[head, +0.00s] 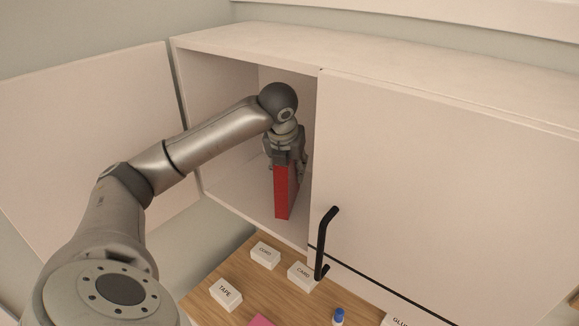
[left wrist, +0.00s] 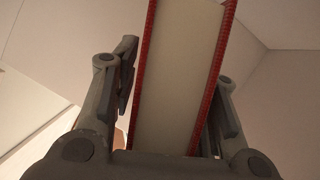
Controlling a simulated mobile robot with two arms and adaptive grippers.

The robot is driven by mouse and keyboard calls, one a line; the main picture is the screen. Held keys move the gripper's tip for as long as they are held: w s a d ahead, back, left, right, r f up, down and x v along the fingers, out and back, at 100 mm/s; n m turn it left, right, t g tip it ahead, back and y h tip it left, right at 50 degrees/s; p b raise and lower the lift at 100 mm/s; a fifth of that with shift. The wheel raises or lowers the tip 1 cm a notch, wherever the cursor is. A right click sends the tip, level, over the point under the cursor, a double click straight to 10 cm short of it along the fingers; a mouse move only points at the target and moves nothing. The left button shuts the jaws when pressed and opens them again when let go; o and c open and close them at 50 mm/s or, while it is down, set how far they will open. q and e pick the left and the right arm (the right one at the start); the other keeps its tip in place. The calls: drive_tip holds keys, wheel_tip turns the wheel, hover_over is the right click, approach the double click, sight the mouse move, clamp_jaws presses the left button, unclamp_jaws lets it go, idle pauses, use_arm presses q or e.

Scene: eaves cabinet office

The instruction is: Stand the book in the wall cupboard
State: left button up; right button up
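The red book (head: 281,192) is upright in the left, open compartment of the wall cupboard (head: 215,85), near the divider. Its lower end appears to be at the compartment floor (head: 240,200), close to the front edge; exact contact is hard to tell. My left gripper (head: 286,155) is above it, fingers pointing down. In the left wrist view the book's pale pages and red covers (left wrist: 180,75) run between the two fingers (left wrist: 176,85). Narrow gaps show between the fingers and both covers, so the gripper looks open around the book. My right gripper is out of view.
The left cupboard door (head: 95,135) is swung wide open; the right door (head: 440,180), with a black handle (head: 325,240), is shut. Below, a wooden desk (head: 235,268) holds labelled white boxes (head: 226,294), a blue-topped item (head: 338,316) and a pink item (head: 262,321).

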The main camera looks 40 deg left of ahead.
sight(288, 178)
use_arm(q)
drive_tip(key=shift+o, duration=0.4)
drive_tip(key=s+d+r+b, duration=0.3)
drive_tip(key=s+d+b, duration=0.3)
drive_tip(key=s, duration=0.5)
drive_tip(key=shift+s+d+b, duration=0.2)
drive_tip(key=shift+s+b, duration=0.05)
drive_tip(key=shift+b, duration=0.1)
